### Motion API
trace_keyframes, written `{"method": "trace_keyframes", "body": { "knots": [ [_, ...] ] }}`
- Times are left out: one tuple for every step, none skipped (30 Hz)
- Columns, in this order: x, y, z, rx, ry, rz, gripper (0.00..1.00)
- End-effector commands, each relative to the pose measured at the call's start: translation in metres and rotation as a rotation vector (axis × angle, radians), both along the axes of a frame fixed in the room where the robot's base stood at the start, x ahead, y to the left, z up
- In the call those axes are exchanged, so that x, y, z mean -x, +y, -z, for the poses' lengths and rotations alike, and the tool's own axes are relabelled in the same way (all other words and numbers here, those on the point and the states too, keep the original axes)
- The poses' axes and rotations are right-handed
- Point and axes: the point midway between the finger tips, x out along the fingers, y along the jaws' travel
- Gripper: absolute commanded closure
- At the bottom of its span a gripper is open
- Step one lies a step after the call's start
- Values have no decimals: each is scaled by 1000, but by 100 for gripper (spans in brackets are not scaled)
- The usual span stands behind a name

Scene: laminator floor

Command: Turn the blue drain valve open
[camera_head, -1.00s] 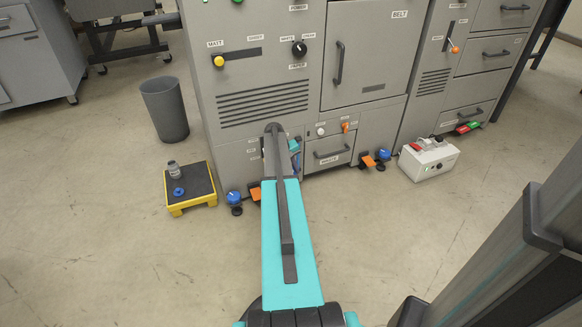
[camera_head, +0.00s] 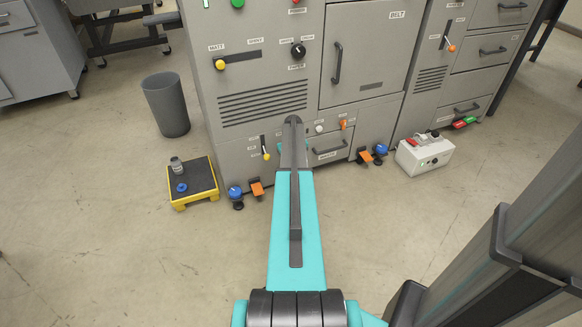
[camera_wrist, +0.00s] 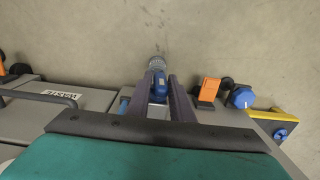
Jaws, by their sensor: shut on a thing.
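In the wrist view, my gripper (camera_wrist: 158,96) points down toward the floor, with its two dark fingers closed on both sides of a blue part (camera_wrist: 159,85). The blue part has a grey ribbed end (camera_wrist: 157,63) beyond the fingertips. It looks like the blue drain valve, low at the grey machine's front; how far it is turned I cannot tell. In the head view, my arm hides the gripper and this part.
Left of my arm are a blue knob (camera_head: 236,192), an orange pedal (camera_head: 257,188) and a yellow-edged step (camera_head: 193,182) bearing a bottle and blue ring. To the right are another orange pedal (camera_head: 365,157) and a white box (camera_head: 424,155).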

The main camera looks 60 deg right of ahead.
Motion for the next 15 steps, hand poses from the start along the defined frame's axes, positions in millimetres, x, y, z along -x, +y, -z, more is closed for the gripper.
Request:
{"method": "trace_keyframes", "body": {
  "knots": [
    [-4,0,2,0,-7,-1,100],
    [-4,0,2,0,-8,-1,100],
    [-4,0,2,0,-8,-1,100],
    [-4,1,2,0,-8,-1,100],
    [-4,1,2,0,-8,-1,100],
    [-4,1,2,0,-8,-1,100],
    [-4,1,2,0,-8,-1,100],
    [-4,1,2,0,-8,-1,100],
    [-4,1,2,0,-8,-1,100],
    [-4,1,2,0,-8,-1,78],
    [-4,1,2,0,-8,-1,73],
    [-4,1,2,0,-6,-1,66],
    [-4,1,2,0,-6,-1,62],
    [-3,1,2,-1,-6,-1,62],
    [-3,1,1,0,-5,-1,62]
  ]
}}
